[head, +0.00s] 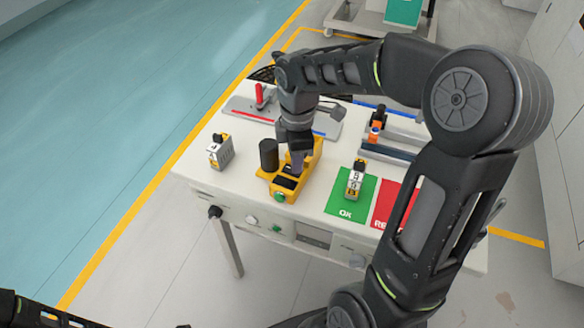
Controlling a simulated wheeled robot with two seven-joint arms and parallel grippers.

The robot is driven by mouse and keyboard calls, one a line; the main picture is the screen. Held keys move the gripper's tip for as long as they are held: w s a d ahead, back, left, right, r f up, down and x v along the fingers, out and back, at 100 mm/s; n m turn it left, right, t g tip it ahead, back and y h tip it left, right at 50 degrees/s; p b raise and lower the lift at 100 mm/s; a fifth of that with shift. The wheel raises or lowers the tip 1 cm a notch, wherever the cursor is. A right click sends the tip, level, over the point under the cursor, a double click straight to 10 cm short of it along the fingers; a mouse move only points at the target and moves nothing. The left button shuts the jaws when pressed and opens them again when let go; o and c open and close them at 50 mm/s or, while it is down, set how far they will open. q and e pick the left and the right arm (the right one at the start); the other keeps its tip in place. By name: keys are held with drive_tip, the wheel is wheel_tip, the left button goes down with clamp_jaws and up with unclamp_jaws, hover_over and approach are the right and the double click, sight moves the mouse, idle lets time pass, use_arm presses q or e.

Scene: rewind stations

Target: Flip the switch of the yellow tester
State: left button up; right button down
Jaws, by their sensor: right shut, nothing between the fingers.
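The yellow tester (283,193) stands on the white table, left of the green OK mat. It has dark slots on its top, a green button on its front and a black cylinder (268,155) at its left side. My right gripper (297,168) points down at the tester from above, shut and empty, with its fingertips at or just over the tester's top. The gripper covers part of the top, so I cannot make out the switch or whether the fingers touch it. My left gripper does not show; only dark parts of my own body are at the lower left.
A grey-white block (221,152) stands at the table's left. A numbered block (355,180) stands on the green mat (341,207), beside the red mat (388,207). A fixture with a red handle (260,96) is behind, and grey rails (388,152) lie at the right.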

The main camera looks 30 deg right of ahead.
wheel_tip(320, 180, up, 7)
drive_tip(key=p, duration=0.6)
drive_tip(key=shift+f, duration=0.1)
idle(0.6)
